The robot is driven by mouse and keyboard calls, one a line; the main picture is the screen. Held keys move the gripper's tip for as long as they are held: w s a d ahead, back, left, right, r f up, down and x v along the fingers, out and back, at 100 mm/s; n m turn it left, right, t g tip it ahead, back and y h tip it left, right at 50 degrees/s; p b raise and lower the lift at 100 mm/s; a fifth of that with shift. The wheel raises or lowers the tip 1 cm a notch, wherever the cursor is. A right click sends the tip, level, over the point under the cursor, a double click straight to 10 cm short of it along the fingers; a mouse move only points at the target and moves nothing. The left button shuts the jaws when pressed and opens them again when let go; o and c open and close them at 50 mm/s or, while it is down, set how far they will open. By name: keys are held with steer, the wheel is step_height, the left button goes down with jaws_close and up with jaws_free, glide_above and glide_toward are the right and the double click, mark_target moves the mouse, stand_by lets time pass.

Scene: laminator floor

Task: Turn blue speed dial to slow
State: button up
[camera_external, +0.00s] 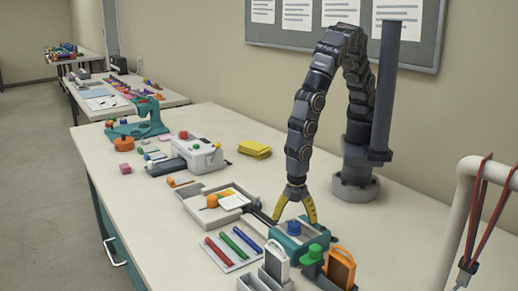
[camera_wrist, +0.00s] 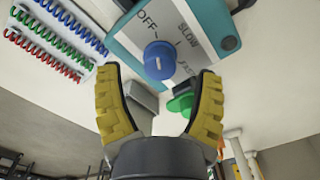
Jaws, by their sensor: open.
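The blue speed dial (camera_wrist: 158,61) is a round knob on the light label panel of a teal machine (camera_external: 290,240). The panel reads OFF to the dial's upper left and SLOW to its upper right; a third label at lower right is partly hidden. A short pale mark shows on the dial, but I cannot tell which label it points to. My gripper (camera_wrist: 157,80) is open and empty, with yellow fingers spread on either side of the dial in the wrist view. In the external view my gripper (camera_external: 295,217) points down over the machine; contact with the dial cannot be told.
A green knob (camera_wrist: 181,104) stands close to the right finger. An orange-framed piece (camera_external: 341,267) and a white-framed piece (camera_external: 276,262) stand in front of the machine. Coloured binding combs (camera_external: 232,243) lie to the left.

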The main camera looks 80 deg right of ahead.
steer(key=shift+f, duration=0.95)
steer(key=c, duration=1.1)
steer(key=shift+c, duration=0.2)
steer(key=shift+m, duration=0.4)
steer(key=m, duration=0.5)
steer(key=shift+d, duration=0.1)
steer(key=m, duration=0.6)
